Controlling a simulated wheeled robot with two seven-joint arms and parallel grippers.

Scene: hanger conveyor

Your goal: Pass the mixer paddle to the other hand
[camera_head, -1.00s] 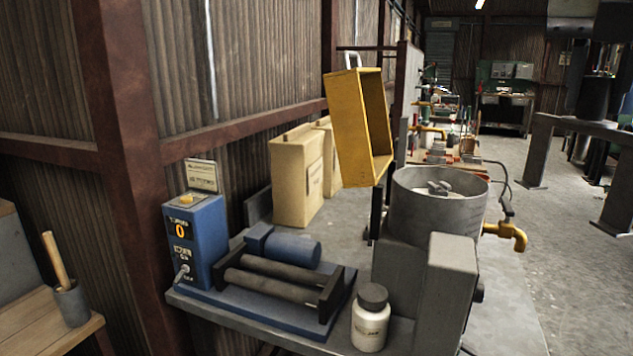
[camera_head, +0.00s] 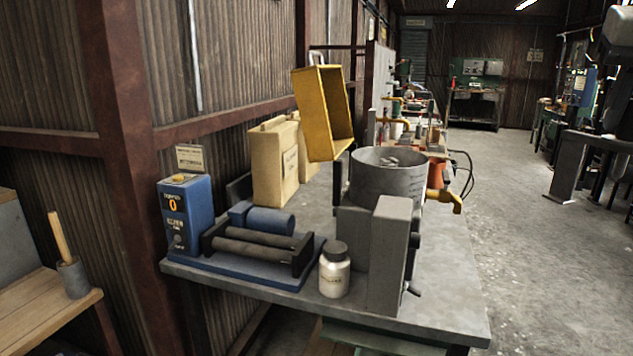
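Neither of my grippers is in the head view. I cannot make out a mixer paddle for certain. A grey cylindrical tub (camera_head: 388,181) stands on a grey machine at the right part of the workbench. Small light-grey pieces (camera_head: 392,162) show inside its rim; they are too small to tell whether they belong to a paddle. A wooden stick (camera_head: 58,236) stands in a small grey cup (camera_head: 73,279) on a wooden table at the far left.
Tan boxes (camera_head: 268,165) stand behind. Open concrete floor (camera_head: 530,250) lies to the right.

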